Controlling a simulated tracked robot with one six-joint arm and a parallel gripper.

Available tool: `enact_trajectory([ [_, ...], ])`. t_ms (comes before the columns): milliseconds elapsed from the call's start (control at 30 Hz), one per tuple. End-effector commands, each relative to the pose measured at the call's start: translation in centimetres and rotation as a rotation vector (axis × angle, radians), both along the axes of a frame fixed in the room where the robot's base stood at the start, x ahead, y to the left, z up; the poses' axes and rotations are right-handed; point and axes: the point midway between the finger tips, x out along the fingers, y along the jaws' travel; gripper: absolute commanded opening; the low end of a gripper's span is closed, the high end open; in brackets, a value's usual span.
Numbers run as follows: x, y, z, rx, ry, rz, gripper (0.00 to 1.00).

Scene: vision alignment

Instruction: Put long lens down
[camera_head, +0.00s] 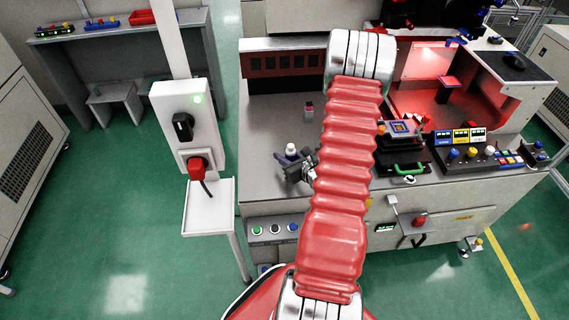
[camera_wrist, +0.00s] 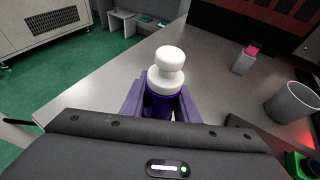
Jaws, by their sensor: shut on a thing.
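The long lens (camera_wrist: 168,64) has a white knobbed top and a dark purple lower part, and stands about upright in the wrist view. My gripper (camera_wrist: 160,106) has its two purple fingers shut on the lens's lower part, one on each side. In the head view the lens's white top (camera_head: 291,149) shows just above my gripper (camera_head: 288,160), over the left front part of the grey worktable (camera_head: 262,180). The lens's bottom is hidden by my gripper, so I cannot tell whether it touches the table.
A grey cylinder (camera_wrist: 291,103) stands at right. A black-and-green case (camera_head: 405,158) and button panel (camera_head: 480,155) are right. The table's left part is clear.

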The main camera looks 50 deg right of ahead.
Motion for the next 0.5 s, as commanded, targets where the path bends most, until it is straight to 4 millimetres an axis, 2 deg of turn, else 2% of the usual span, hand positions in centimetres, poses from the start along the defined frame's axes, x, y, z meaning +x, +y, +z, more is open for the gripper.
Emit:
enact_trajectory([
  [233,0.0,0.0,-0.3,0.001,0.000,0.000,0.00],
  [500,-0.1,0.0,-2.9,0.002,0.001,-0.001,0.00],
])
